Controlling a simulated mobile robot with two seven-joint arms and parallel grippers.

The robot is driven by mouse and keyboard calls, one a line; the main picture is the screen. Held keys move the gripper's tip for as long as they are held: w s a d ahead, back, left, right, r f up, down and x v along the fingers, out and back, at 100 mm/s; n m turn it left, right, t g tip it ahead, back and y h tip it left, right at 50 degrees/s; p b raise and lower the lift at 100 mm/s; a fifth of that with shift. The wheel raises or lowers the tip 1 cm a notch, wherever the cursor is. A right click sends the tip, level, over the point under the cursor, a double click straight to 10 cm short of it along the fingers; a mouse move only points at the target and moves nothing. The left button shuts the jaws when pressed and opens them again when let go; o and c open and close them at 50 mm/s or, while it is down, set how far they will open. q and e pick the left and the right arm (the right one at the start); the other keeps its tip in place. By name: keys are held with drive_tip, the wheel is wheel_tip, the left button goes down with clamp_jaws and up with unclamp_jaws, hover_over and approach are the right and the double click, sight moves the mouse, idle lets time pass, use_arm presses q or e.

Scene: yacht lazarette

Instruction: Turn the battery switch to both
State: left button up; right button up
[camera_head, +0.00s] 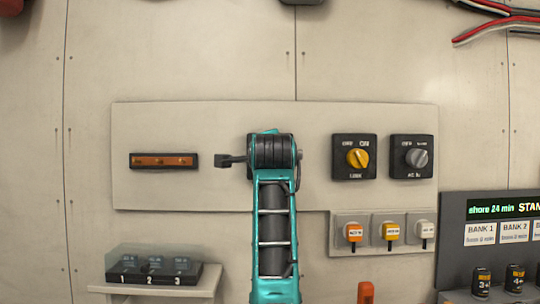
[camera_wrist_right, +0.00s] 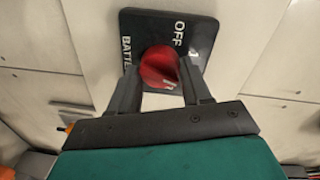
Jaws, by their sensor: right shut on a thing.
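In the right wrist view, the battery switch is a black square plate (camera_wrist_right: 148,28) with a red knob (camera_wrist_right: 158,66). White lettering on the plate reads "OFF" and part of "BATTERY". The plate appears tilted in this view. My right gripper (camera_wrist_right: 159,70) is shut on the red knob, with one dark finger on each side. The fingers hide part of the knob and the lower plate, so its exact setting is unclear. In the head view my teal right arm covers the switch and the fingertips. My left gripper is not in view.
On the pale panel (camera_head: 210,125), a yellow-knob switch (camera_head: 358,158) and a grey-knob switch (camera_head: 416,158) sit to the right. A copper bar (camera_head: 165,161) is on the left. Below are small tagged switches (camera_head: 354,233), a display board (camera_head: 455,225) and a clear-covered box (camera_head: 153,275).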

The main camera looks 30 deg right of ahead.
drive_tip(key=shift+d+m, duration=0.1)
drive_tip(key=shift+m, duration=0.4)
drive_tip(key=shift+f, duration=0.1)
drive_tip(key=o, duration=1.1)
drive_tip(key=shift+c, duration=0.2)
drive_tip(key=b+v, duration=0.1)
drive_tip(key=v, duration=1.2)
